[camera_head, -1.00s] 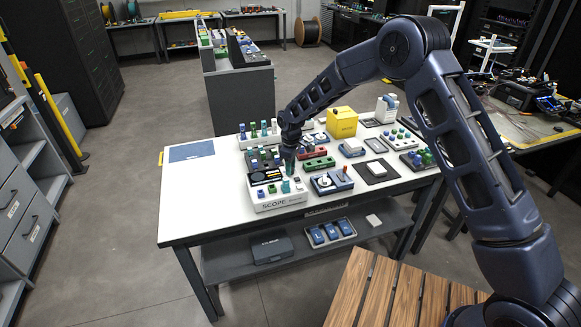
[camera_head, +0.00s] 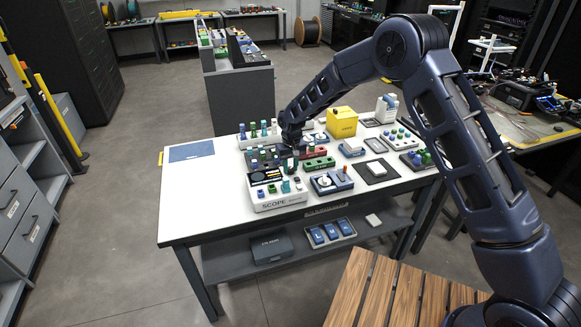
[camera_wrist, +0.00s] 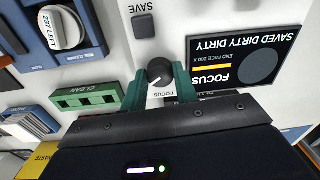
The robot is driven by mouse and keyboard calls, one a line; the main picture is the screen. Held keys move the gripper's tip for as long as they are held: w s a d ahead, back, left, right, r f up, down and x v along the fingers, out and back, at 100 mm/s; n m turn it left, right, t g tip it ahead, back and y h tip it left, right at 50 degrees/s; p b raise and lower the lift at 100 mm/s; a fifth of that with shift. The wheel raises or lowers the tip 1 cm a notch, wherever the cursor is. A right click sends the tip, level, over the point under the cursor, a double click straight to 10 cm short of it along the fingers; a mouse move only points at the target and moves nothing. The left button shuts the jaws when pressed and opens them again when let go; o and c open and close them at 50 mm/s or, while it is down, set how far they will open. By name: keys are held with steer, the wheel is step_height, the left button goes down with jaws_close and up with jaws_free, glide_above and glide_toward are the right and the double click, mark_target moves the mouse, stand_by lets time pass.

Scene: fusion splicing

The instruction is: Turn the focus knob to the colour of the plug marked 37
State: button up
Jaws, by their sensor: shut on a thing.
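The white scope unit (camera_head: 272,206) stands at the front of the white table. In the wrist view its black round focus knob (camera_wrist: 160,71) has a white pointer line aimed toward the lower left of the picture. My gripper (camera_wrist: 159,83) has its green fingers on either side of the knob, shut on it. The scope's screen (camera_wrist: 246,60) appears upside down and reads FOCUS and SAVED DIRTY DIRTY. In the head view my gripper (camera_head: 294,162) is over the scope and hides part of it. I cannot read which plug is marked 37.
A SAVE button (camera_wrist: 143,26) sits close beside the knob. A green CLEAN block (camera_wrist: 88,97) and a white dial (camera_wrist: 62,27) on a blue base lie to the left. A yellow box (camera_head: 342,122) stands behind. The table's left side is mostly clear.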

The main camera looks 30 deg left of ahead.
mark_target(291, 168)
steer(key=shift+m, duration=0.3)
steer(key=o, duration=1)
steer(key=shift+r, duration=0.15)
step_height(291, 168, up, 11)
steer(key=shift+w+d+f, duration=0.1)
steer(key=shift+f, duration=0.1)
